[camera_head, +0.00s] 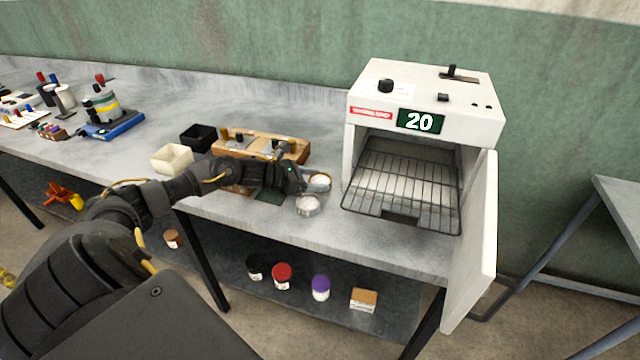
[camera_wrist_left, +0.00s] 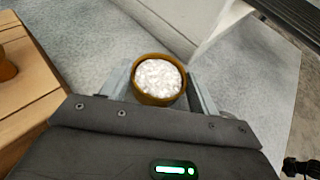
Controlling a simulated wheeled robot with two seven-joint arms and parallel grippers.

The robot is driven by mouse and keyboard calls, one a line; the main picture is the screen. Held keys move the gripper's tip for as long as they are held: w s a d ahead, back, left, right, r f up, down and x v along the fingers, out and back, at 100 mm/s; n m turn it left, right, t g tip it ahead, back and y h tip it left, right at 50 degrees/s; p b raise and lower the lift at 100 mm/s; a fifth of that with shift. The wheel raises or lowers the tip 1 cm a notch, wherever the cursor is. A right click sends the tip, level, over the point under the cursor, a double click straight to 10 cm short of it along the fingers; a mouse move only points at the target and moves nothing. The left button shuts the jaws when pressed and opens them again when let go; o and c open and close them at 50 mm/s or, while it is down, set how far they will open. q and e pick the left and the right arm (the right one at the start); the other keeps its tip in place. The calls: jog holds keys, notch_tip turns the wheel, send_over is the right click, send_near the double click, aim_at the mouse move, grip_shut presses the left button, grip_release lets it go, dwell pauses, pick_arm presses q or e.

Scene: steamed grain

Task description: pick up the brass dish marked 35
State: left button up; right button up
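A round brass dish (camera_head: 320,183) filled with white grain is by the front edge of the grey bench, left of the white oven. No number is readable on it. In the left wrist view the dish (camera_wrist_left: 158,80) lies between the two light grey fingers of my left gripper (camera_wrist_left: 160,88). The fingers flank it closely, but I cannot tell whether they touch. In the head view my left gripper (camera_head: 305,182) reaches the dish from the left, partly hiding it. My right gripper is not in view.
A wooden block (camera_head: 290,146) is behind the gripper. The oven (camera_head: 425,100) reads 20; its door (camera_head: 473,245) is open and its wire rack (camera_head: 405,190) juts out. Several jars stand on the lower shelf.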

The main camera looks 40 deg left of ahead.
pick_arm(q)
jog(key=shift+r, duration=0.1)
jog(key=shift+c, duration=0.3)
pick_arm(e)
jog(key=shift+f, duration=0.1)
